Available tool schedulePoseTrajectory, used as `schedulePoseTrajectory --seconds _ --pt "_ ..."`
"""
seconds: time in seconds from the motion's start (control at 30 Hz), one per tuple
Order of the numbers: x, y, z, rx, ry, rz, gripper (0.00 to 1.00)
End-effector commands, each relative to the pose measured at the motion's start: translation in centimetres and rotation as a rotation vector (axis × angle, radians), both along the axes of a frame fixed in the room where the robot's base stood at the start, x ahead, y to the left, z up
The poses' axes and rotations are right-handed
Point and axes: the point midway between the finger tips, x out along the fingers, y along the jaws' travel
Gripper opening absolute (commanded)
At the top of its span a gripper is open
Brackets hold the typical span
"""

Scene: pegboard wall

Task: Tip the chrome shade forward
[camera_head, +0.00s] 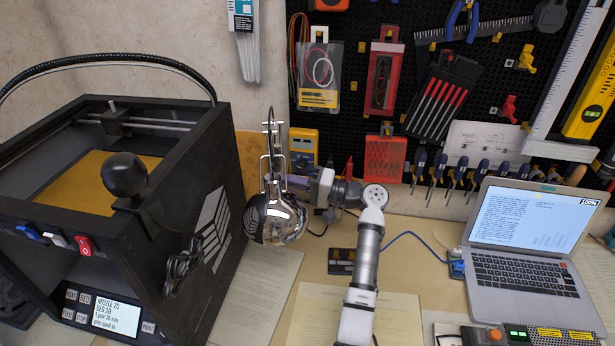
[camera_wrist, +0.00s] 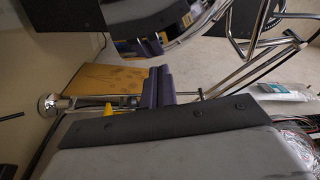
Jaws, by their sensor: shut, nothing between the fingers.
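The chrome shade (camera_head: 277,219) of a lamp hangs right of the black 3D printer, its round reflective shell low and its chrome bracket (camera_head: 273,168) above it. In the wrist view the curved mirror-like shade (camera_wrist: 172,42) fills the top middle, with chrome rods at the right. My gripper (camera_head: 285,182) is just right of the bracket, above the shade's right side, partly hidden by it. In the wrist view its dark purple fingers (camera_wrist: 158,84) are together and empty, close to the shade's edge. I cannot tell whether they touch it.
The black printer (camera_head: 215,185) stands close on the left. Behind are a yellow multimeter (camera_head: 303,148) and a pegboard with tools (camera_head: 365,70). A laptop (camera_head: 523,240) sits at right.

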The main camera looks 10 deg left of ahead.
Motion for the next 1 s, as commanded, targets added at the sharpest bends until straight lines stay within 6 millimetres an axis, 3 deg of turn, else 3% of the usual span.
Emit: schedulePoseTrajectory --seconds 0.33,0.77,1.0 --pt "-2.6 -1.0 -0.8 0.001 0.002 -0.004 0.0" --pt "-2.7 -1.0 -0.9 0.001 0.001 -0.004 0.0" --pt "-1.7 -1.0 -1.3 0.001 0.0 -0.003 0.0"
